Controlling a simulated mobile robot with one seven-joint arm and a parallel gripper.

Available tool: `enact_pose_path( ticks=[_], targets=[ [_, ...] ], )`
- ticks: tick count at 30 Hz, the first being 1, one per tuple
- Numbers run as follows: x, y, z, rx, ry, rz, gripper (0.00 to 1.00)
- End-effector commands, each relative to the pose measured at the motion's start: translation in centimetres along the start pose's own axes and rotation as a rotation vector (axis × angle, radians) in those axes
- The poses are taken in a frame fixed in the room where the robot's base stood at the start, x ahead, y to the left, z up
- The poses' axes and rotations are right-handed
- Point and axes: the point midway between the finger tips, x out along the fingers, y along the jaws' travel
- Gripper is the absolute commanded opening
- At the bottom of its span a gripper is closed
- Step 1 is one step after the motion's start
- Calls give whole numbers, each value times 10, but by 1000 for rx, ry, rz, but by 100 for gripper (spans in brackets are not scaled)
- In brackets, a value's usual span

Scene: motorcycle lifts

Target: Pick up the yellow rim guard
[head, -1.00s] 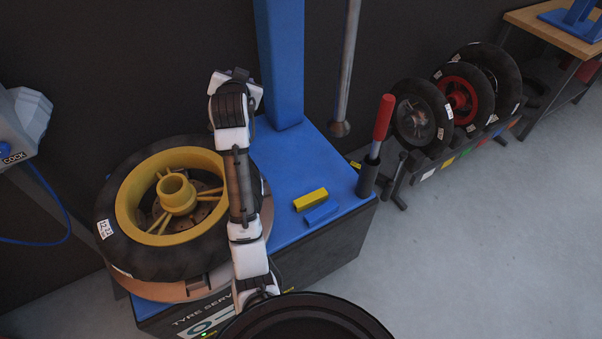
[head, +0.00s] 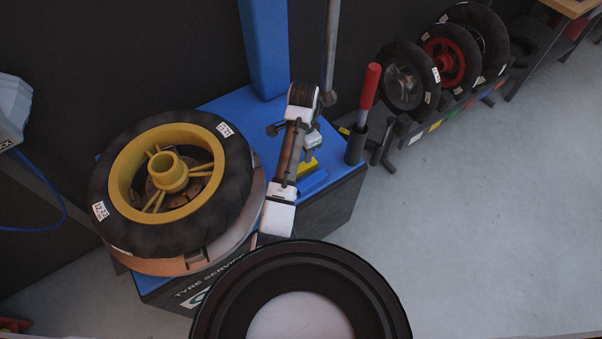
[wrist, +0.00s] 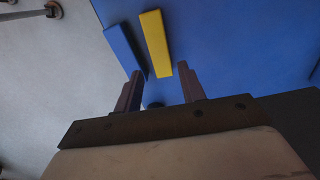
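The yellow rim guard (head: 308,168) is a small bar on the blue top of the tyre machine, mostly hidden behind my arm in the head view. In the wrist view the yellow rim guard (wrist: 155,42) shows whole, its near end between my fingertips in the picture. My gripper (wrist: 160,69) is open and empty, with one finger each side of that end. It appears above the guard; the exact gap cannot be told. In the head view my gripper (head: 310,146) is small and points down over the guard.
A blue rim guard (wrist: 126,50) lies left of the yellow one, close to my left finger in the wrist view. The yellow-rimmed wheel (head: 165,185) is left on the machine. A red-handled tool (head: 369,88) stands upright at right, beside a grey pole (head: 330,55).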

Motion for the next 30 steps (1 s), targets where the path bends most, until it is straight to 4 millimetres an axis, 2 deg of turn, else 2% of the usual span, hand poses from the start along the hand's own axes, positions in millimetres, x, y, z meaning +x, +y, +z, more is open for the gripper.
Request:
enact_pose_path(
  ticks=[1, 3, 13, 21, 30],
  targets=[
    [13, 0, 0, 1, 1, 0, 40],
    [19, 0, 0, 0, 1, 0, 40],
    [33, 0, 3, -4, 0, 1, 40],
    [71, 2, 8, -2, 0, 0, 40],
    [78, 1, 7, -1, 1, -2, 40]
  ],
)
